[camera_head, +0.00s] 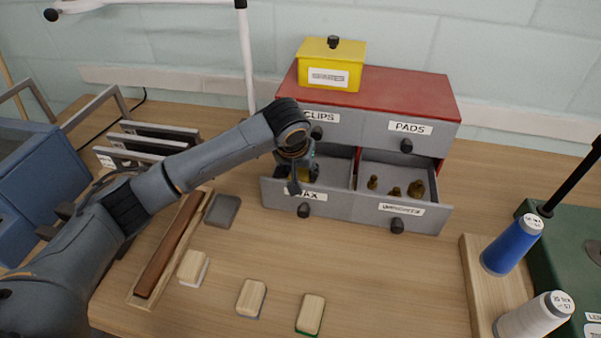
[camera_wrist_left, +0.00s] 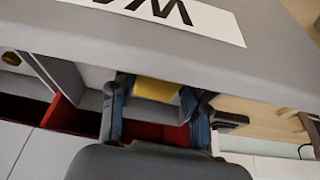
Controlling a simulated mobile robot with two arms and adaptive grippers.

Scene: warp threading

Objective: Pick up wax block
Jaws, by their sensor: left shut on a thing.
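The wax block (camera_wrist_left: 158,89) is yellow and sits between the two fingers of my left gripper (camera_wrist_left: 155,105) in the left wrist view. The left gripper is shut on the block. The drawer's front wall hides part of the block in the wrist view, so I cannot tell whether it touches the drawer floor. My right gripper is not in view.
The open drawer beside it (camera_head: 402,210) holds several brass weights. Above are closed CLIPS and PADS drawers (camera_head: 410,128) and a yellow box (camera_head: 330,66) on the red top. Wood-topped blocks (camera_head: 251,298) lie in front. Thread spools (camera_head: 512,245) stand at right.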

